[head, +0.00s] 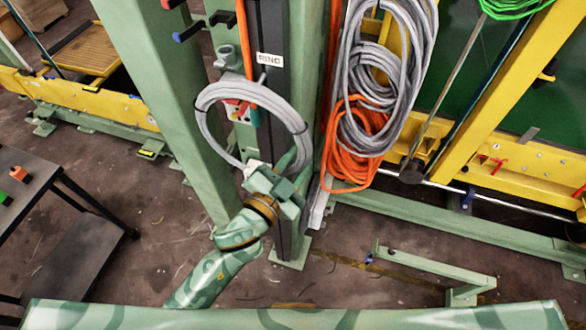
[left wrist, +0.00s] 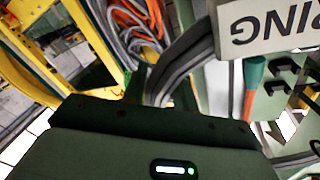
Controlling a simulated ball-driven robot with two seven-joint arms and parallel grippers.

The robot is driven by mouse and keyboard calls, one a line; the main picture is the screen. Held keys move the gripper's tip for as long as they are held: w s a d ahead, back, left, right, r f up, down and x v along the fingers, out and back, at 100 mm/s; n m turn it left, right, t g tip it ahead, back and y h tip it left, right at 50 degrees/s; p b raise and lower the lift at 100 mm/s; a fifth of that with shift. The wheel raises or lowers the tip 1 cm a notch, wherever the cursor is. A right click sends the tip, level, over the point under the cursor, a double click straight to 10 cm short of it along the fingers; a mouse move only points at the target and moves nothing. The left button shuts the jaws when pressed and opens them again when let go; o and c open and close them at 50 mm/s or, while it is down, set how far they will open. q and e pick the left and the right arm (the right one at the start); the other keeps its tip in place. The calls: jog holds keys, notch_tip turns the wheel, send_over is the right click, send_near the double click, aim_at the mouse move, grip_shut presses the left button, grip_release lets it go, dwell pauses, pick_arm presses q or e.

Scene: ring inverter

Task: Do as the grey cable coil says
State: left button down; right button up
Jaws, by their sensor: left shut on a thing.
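A grey cable coil (head: 204,122) forms a ring in front of the green and dark upright in the head view. My left gripper (head: 279,168) is at the lower right of this ring and shut on its cable. In the left wrist view the grey cable (left wrist: 185,52) rises in a curve from between the fingers (left wrist: 150,88). A white sign (head: 270,60) that seems to read RING is above the coil on the upright. Whether the coil hangs on a support is unclear. My right gripper is not in view.
Larger grey coils (head: 417,45) and an orange coil (head: 345,172) hang close to the right. Red- and blue-tipped pegs (head: 178,37) stick out at upper left. A dark table (head: 45,170) stands at far left. A low green frame (head: 440,262) is at lower right.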

pick_arm(q)
jog(key=shift+w+d+f+b, duration=0.15)
jog(key=shift+w+d, duration=0.1)
jog(key=shift+w, duration=0.5)
jog(key=shift+w+d+f+b, duration=0.1)
jog(key=shift+w+d+b, duration=0.1)
jog(key=shift+w, duration=0.5)
jog(key=shift+w+d+f+b, duration=0.1)
jog(key=shift+w+d, duration=0.15)
jog(key=shift+w, duration=0.5)
